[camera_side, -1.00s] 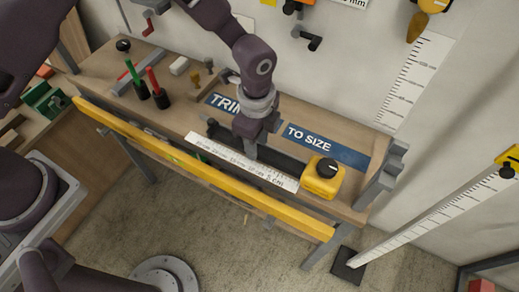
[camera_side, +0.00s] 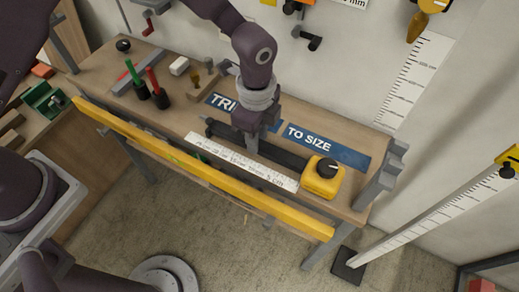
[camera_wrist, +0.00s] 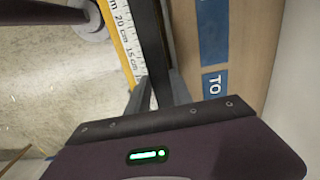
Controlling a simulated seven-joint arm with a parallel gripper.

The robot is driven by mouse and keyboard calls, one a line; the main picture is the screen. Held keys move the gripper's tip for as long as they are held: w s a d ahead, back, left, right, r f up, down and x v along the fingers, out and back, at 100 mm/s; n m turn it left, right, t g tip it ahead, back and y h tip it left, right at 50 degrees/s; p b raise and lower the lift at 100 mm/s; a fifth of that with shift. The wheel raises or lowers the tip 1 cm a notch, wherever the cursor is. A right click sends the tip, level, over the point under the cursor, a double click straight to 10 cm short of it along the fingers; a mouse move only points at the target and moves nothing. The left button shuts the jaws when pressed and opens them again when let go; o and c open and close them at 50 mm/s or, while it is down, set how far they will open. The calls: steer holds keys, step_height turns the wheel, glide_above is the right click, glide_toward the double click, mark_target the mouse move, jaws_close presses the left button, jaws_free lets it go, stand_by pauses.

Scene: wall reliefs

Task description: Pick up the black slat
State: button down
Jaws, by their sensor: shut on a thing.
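The black slat (camera_side: 285,154) is a long dark bar over the workbench, between the white ruler and the blue "TRIM TO SIZE" strip in the side view. My gripper (camera_side: 251,146) points down and is shut on the slat near its middle. In the wrist view, the slat (camera_wrist: 152,45) runs up the picture from between my gripper's fingers (camera_wrist: 158,90). The fingers hide part of it. Any gap beneath the slat is hard to judge.
The white ruler (camera_side: 235,160) lies just in front of the slat, with a yellow tape measure (camera_side: 322,178) at its right end. A long yellow bar (camera_side: 190,165) runs along the bench front. Pen cups (camera_side: 161,98) stand to the left.

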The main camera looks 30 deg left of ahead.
steer(key=shift+r, duration=1.75)
